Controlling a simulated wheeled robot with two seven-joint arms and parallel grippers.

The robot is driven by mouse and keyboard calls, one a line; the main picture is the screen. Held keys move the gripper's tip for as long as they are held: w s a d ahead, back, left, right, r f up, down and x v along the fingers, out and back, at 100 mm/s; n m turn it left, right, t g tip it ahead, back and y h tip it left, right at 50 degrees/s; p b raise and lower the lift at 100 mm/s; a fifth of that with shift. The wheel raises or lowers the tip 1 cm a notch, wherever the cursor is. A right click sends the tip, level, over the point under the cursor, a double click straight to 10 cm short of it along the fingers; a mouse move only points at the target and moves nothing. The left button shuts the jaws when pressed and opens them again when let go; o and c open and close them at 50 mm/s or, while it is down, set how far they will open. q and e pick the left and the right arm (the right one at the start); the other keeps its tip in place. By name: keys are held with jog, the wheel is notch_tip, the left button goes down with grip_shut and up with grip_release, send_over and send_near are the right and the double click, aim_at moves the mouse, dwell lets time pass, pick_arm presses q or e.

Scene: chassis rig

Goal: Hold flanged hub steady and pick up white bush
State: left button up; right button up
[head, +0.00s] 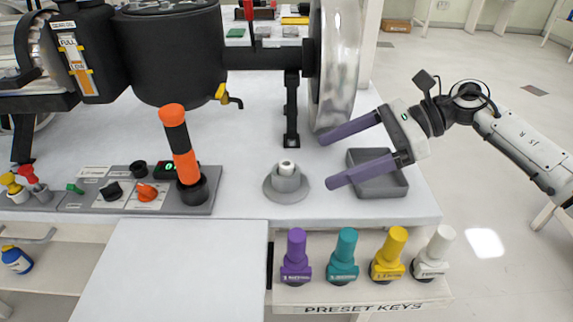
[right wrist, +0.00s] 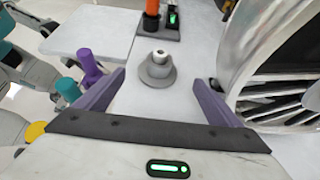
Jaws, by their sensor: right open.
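The grey flanged hub (head: 286,187) stands upright on the white table, its wide flange flat on the surface. The white bush (head: 287,168) sits in the top of the hub, with only its upper end showing. In the right wrist view the hub (right wrist: 157,72) and bush (right wrist: 160,53) lie ahead, between the fingers' lines. My right gripper (head: 332,161) is open and empty, to the right of the hub and apart from it, its purple fingers pointing left. It also shows in the right wrist view (right wrist: 158,86). My left gripper is not in view.
A grey tray (head: 398,189) lies below and behind my right fingers. A large metal wheel (head: 340,65) stands close above them. An orange and black handle (head: 178,145) rises from a control panel at left. Several preset keys (head: 343,256) stand along the front shelf.

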aim_at(299, 171)
jog(key=shift+a+f, duration=0.15)
jog(key=shift+a, duration=0.1)
jog(key=b+x, duration=0.1)
jog(key=x, duration=0.6)
jog(key=shift+s+a+f+b, duration=0.15)
jog(key=shift+a+f+b, duration=0.1)
jog(key=shift+a+b, duration=0.1)
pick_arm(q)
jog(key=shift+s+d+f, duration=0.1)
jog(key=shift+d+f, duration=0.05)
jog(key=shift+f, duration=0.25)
pick_arm(e)
jog(key=shift+a+f, duration=0.25)
jog(key=shift+a, duration=0.45)
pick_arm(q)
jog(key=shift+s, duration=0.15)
pick_arm(e)
jog(key=shift+c, duration=0.9)
jog(key=c, duration=1.3)
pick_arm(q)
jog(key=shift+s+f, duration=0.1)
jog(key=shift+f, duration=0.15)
pick_arm(e)
jog(key=shift+o, duration=0.2)
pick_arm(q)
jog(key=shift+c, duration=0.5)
